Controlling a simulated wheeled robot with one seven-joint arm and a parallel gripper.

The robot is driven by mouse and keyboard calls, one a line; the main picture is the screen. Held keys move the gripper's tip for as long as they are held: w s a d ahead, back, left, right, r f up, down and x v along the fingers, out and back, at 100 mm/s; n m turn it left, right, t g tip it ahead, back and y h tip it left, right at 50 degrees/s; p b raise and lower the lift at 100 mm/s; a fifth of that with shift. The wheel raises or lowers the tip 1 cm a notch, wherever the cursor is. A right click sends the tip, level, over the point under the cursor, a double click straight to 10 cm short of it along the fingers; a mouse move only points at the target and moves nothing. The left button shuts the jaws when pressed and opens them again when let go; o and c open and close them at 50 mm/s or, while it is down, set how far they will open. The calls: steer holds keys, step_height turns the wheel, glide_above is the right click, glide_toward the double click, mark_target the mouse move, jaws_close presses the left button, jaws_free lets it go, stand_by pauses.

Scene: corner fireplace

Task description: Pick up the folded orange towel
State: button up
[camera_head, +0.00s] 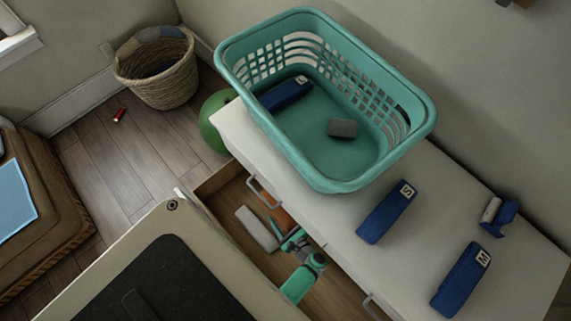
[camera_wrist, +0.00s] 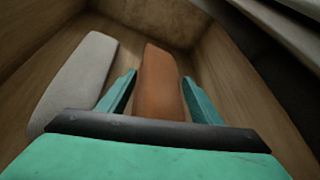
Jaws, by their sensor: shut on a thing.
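The folded orange towel (camera_wrist: 160,85) lies in the open wooden drawer, standing out as a narrow orange-brown block between my gripper's fingers in the wrist view. A small part of the towel (camera_head: 283,221) also shows in the head view, mostly hidden by my gripper and the dresser top. My gripper (camera_wrist: 159,92) reaches down into the drawer and is shut on the towel, one teal finger on each side. My gripper (camera_head: 290,240) also shows in the head view.
A grey folded cloth (camera_wrist: 75,82) lies left of the towel in the drawer (camera_head: 215,184). The drawer walls are close around my gripper. The white dresser (camera_head: 330,215) above carries a teal basket (camera_head: 350,183) and blue bundles (camera_head: 386,212).

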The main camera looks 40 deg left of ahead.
steer(key=s+r, duration=0.1)
steer(key=s, duration=0.1)
steer(key=s+d+r, duration=0.1)
steer(key=s+r, duration=0.1)
steer(key=s, duration=0.1)
steer(key=s+d+r, duration=0.1)
steer(key=s, duration=0.2)
steer(key=shift+r, duration=0.15)
steer(key=shift+a, duration=0.1)
steer(key=w+a+f, duration=0.1)
steer(key=w+f, duration=0.1)
steer(key=w, duration=0.2)
steer(key=w+f, duration=0.2)
steer(key=w, duration=0.2)
steer(key=w+a+f, duration=0.1)
steer(key=w+f, duration=0.1)
steer(key=w, duration=0.2)
steer(key=shift+w+a+f, duration=0.15)
steer(key=shift+a+f, duration=0.2)
steer(key=shift+f, duration=0.05)
steer(key=shift+w+a+f, duration=0.1)
steer(key=shift+w+f, duration=0.4)
steer(key=shift+w, duration=0.15)
steer(key=shift+f, duration=0.1)
steer(key=shift+w, duration=0.1)
